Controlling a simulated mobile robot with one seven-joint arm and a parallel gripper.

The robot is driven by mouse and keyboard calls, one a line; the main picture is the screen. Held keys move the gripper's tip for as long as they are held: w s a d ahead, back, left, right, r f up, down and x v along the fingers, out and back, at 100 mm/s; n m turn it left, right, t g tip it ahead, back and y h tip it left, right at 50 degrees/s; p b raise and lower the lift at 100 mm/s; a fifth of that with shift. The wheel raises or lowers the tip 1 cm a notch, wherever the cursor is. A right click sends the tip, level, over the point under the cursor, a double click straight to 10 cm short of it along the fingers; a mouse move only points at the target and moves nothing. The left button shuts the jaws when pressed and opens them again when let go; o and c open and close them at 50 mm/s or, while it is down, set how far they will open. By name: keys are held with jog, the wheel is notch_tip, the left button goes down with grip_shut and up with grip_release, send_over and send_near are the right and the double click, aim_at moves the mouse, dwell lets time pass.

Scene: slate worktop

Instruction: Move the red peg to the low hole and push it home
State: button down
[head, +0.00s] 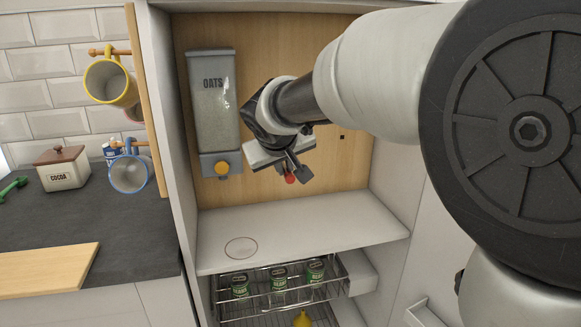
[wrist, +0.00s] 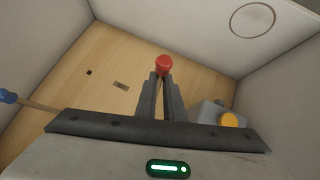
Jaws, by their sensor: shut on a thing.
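My gripper (head: 292,174) is shut on the red peg (head: 290,179) in front of the wooden back panel (head: 350,165). In the wrist view, the peg's round red end (wrist: 163,64) shows at my fingertips (wrist: 162,80); the rest of the peg is hidden. A small dark square hole (wrist: 88,72) shows in the panel, left of my fingers. It also shows in the head view (head: 341,137), right of my gripper. A brown rectangular mark (wrist: 120,86) lies between the hole and my fingers; I cannot tell whether it is a hole.
A grey OATS dispenser (head: 214,110) with an orange knob (head: 222,168) hangs left of my gripper. A blue-ended rod (wrist: 8,96) is at the wrist view's left edge. The white shelf (head: 320,225) below is clear except for a ring mark (head: 241,248). Side walls enclose the bay.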

jog(key=shift+w, duration=0.15)
jog(key=shift+w+a+r, duration=0.1)
jog(key=shift+w+a, duration=0.05)
jog(key=shift+w, duration=0.15)
jog(key=shift+w+a+p, duration=0.2)
jog(key=shift+w+p, duration=0.15)
jog(key=shift+w, duration=0.4)
jog(key=shift+w+a+p, duration=0.25)
jog(key=shift+w+p, duration=0.15)
jog(key=shift+w, duration=0.3)
jog(key=shift+w+a+p, duration=0.2)
jog(key=shift+w+p, duration=0.15)
jog(key=shift+w, duration=0.4)
jog(key=c, duration=1.8)
grip_release()
jog(key=p+v, duration=0.2)
jog(key=v, duration=1.5)
jog(key=shift+s+r, duration=0.1)
